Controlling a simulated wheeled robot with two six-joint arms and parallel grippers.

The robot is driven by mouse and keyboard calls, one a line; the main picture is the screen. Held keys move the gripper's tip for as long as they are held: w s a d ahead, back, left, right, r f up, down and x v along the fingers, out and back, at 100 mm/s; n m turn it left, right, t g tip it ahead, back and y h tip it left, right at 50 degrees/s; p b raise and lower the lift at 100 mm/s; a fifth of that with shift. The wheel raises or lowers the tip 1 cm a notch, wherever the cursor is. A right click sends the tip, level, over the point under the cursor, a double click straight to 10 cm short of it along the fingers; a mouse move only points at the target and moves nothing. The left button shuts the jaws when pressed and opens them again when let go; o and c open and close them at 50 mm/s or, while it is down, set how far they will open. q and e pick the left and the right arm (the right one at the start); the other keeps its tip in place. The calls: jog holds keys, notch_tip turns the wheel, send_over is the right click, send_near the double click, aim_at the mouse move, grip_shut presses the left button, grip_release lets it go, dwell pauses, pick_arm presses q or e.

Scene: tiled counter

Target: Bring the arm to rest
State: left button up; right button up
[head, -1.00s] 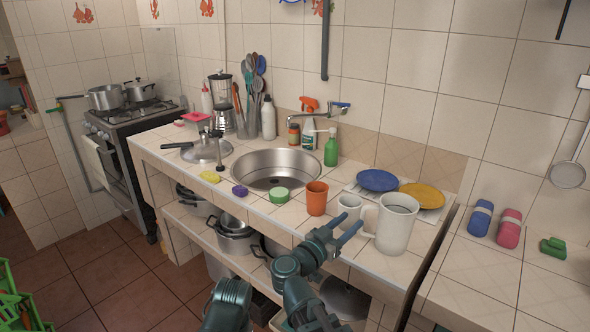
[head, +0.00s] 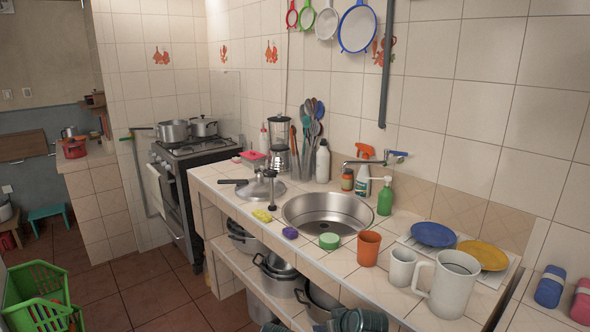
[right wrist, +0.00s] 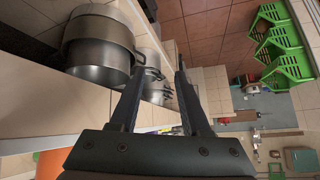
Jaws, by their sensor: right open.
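My right gripper (right wrist: 158,105) shows in the right wrist view with its two dark fingers apart and nothing between them. It is beside the counter's lower shelf, with steel pots (right wrist: 98,48) to the left of the fingers. In the head view only a piece of my arm shows at the bottom edge, below the counter front; the gripper's fingers are out of sight there. My left gripper is in neither view.
The tiled counter (head: 322,256) holds a sink (head: 328,212), an orange cup (head: 368,248), a white mug (head: 402,267) and a large white jug (head: 450,290). Pots (head: 275,277) stand on the shelf below. Green crates (head: 38,290) stand on the floor at left; floor between is clear.

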jog(key=s+d+f+m+g+h, duration=0.2)
jog(key=s+d+f+g, duration=0.15)
jog(key=s, duration=0.25)
jog(key=s+d+f+m+g+h, duration=0.1)
jog(key=s+d+f+g, duration=0.15)
jog(key=s+d, duration=0.25)
jog(key=s+a+r+n+g+h+p, duration=0.2)
jog(key=s+a+r+n+p, duration=0.1)
jog(key=s+a+r+p, duration=0.4)
jog(key=a+r+p, duration=0.2)
jog(key=a, duration=0.2)
jog(key=shift+r+n, duration=0.2)
jog(key=shift+n, duration=0.1)
